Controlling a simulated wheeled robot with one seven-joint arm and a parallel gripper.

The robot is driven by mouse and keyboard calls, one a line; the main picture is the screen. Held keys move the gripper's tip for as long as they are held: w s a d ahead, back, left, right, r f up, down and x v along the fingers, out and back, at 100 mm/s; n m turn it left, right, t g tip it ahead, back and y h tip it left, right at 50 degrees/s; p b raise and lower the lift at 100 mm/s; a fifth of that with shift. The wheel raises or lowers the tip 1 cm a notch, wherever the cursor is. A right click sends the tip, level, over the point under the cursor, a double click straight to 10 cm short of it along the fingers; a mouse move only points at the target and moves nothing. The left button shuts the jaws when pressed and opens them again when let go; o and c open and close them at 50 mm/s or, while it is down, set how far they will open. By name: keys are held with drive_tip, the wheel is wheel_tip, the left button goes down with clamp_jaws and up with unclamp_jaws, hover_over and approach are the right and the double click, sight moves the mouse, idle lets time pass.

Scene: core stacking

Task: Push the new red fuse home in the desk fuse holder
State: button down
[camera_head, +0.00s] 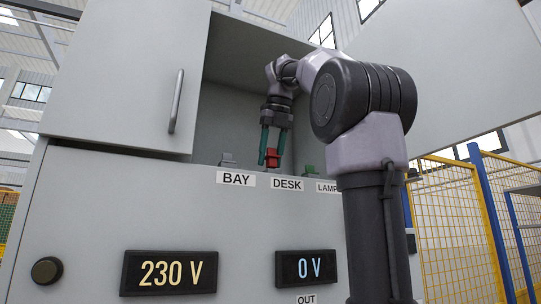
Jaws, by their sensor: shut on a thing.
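My gripper (272,148), with dark green fingers, points down inside the open cabinet. It is shut on the red fuse (272,158), which stands between the fingertips just above the DESK label (287,185). The desk fuse holder is mostly hidden behind the cabinet ledge, so I cannot tell how deep the fuse sits in it. The display at the right (306,267) reads 0 V, and the display at the left (169,272) reads 230 V.
Yellow mesh fencing (450,220) stands at the right.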

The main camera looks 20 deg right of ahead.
sight(272, 149)
drive_tip(key=shift+f, duration=0.5)
drive_tip(key=shift+f, duration=0.15)
drive_tip(key=shift+c, duration=1.5)
unclamp_jaws()
drive_tip(key=v, duration=0.7)
drive_tip(key=shift+s+r, duration=0.15)
drive_tip(key=shift+r, duration=0.15)
